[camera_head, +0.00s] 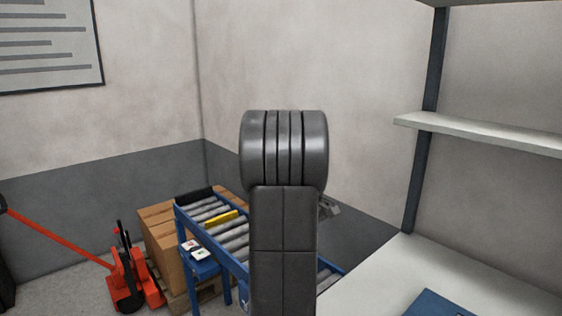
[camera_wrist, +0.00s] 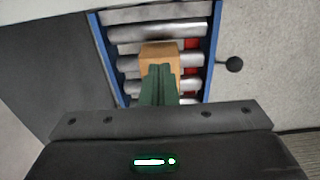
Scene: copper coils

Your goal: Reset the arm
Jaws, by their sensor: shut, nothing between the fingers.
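My arm stands upright in the middle of the head view and hides part of the conveyor. My gripper (camera_wrist: 160,70) shows in the wrist view as two green fingers, closed together with nothing between them. The fingers point at a blue-railed roller conveyor (camera_wrist: 212,45) and overlap a small brown box (camera_wrist: 174,51) on its rollers. The gap between fingertips and box cannot be told. In the head view only a small grey part near my wrist shows behind the arm, and the fingers are hidden.
In the head view the roller conveyor (camera_head: 180,218) stands left of my arm, with a yellow bar (camera_head: 221,218) across it. Brown boxes (camera_head: 158,238) on a pallet and a red pallet jack (camera_head: 128,281) are further left. A shelf rack (camera_head: 480,134) is at right.

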